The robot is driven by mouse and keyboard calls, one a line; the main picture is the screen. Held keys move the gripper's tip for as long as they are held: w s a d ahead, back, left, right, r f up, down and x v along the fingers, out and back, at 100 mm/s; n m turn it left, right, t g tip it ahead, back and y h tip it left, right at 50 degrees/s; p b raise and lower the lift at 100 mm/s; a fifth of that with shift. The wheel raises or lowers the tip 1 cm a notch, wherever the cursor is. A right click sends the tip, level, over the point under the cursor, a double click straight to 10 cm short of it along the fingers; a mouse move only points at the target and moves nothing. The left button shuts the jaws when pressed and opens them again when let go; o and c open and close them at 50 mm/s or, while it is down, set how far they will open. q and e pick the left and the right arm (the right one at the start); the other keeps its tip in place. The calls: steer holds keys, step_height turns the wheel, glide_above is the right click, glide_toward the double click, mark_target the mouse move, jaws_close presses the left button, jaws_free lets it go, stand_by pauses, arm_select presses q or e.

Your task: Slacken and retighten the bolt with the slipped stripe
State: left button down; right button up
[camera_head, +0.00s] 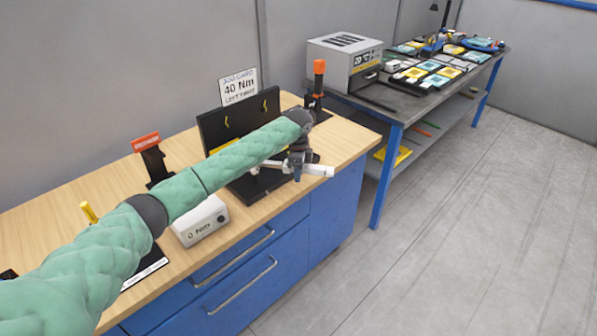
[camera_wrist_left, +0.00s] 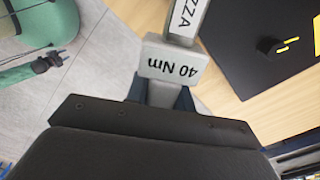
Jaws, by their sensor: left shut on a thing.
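My left gripper (camera_head: 299,166) is shut on a pale torque wrench (camera_head: 318,170) in front of the black bolt plate. In the left wrist view the wrench's block (camera_wrist_left: 172,66) reads "40 Nm" upside down, between the fingers (camera_wrist_left: 160,92). The black bolt plate (camera_head: 211,129) stands on the bench with two yellow stripe marks; my arm covers its lower middle. In the left wrist view a dark bolt head with yellow stripes (camera_wrist_left: 270,46) shows on black. I cannot tell which stripe has slipped. My right gripper (camera_wrist_left: 48,63) is small and dark, away over the floor.
A "40 Nm" job card (camera_head: 238,87) stands behind the plate. The wooden bench (camera_head: 350,137) also holds a grey "0 Nm" meter box (camera_head: 201,221), an orange-topped black stand (camera_head: 155,162) and an orange-handled tool (camera_head: 319,77). A grey table with an oven (camera_head: 345,62) stands beyond.

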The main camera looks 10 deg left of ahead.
arm_select(q)
steer(key=shift+f, duration=0.55)
arm_select(e)
steer(key=shift+s, duration=0.55)
arm_select(q)
steer(key=shift+p, duration=0.3)
arm_select(e)
steer(key=shift+s+d+r, duration=0.1)
steer(key=shift+r, duration=0.05)
stand_by(0.4)
arm_select(q)
steer(key=shift+f, duration=0.9)
stand_by(1.4)
steer(key=shift+w+n, duration=0.4)
stand_by(0.3)
